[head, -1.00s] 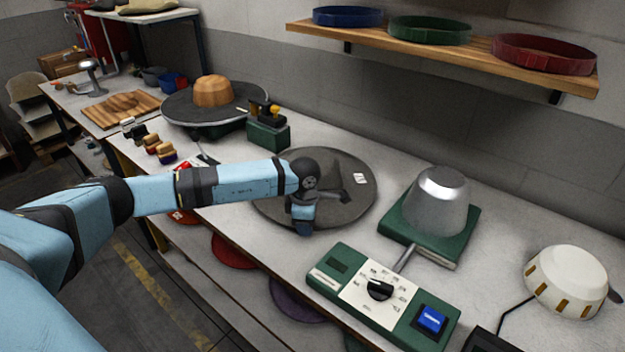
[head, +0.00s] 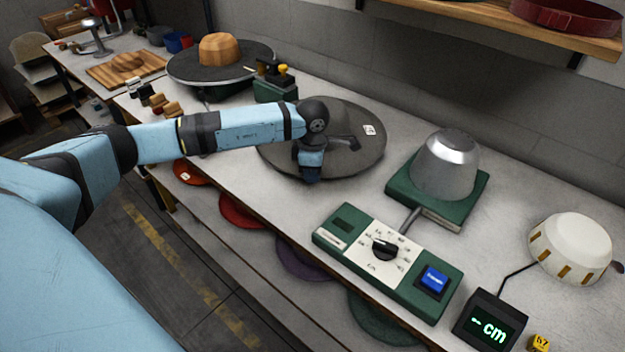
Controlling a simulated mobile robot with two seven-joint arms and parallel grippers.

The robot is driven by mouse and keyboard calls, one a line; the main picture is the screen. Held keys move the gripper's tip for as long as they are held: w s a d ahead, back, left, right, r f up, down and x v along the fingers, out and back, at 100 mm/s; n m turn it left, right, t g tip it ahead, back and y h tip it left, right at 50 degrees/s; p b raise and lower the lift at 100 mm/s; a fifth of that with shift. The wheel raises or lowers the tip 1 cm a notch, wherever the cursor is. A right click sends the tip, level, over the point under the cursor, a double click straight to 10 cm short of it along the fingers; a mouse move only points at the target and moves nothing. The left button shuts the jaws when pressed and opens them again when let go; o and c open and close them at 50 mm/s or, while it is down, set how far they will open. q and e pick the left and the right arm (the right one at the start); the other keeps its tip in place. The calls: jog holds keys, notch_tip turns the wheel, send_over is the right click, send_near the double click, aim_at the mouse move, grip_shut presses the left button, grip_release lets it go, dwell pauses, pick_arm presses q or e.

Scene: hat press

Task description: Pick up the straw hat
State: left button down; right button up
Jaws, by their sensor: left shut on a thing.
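A wide, round, dark grey hat-like disc (head: 350,115) with a small white tag lies on the workbench in the middle of the head view. It is dark; I see no clearly straw-coloured hat. My left gripper (head: 312,173) points down at its front edge and is shut on the disc's rim there. The fingertips are small and dark, and my wrist hides part of the disc. The disc looks flat on the bench, or very near it. My right gripper is not in view.
A metal cone on a green base (head: 444,170) stands right of the disc. A green control box (head: 390,262) is in front. A wooden crown block on a dark round plate (head: 222,50) and a small green stand (head: 275,88) are behind left. A shelf (head: 450,12) overhangs the back.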

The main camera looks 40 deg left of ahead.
pick_arm(q)
notch_tip(320, 180, up, 16)
jog(key=shift+b, duration=0.3)
jog(key=c, duration=1.8)
grip_release()
jog(key=shift+f, duration=0.1)
grip_shut()
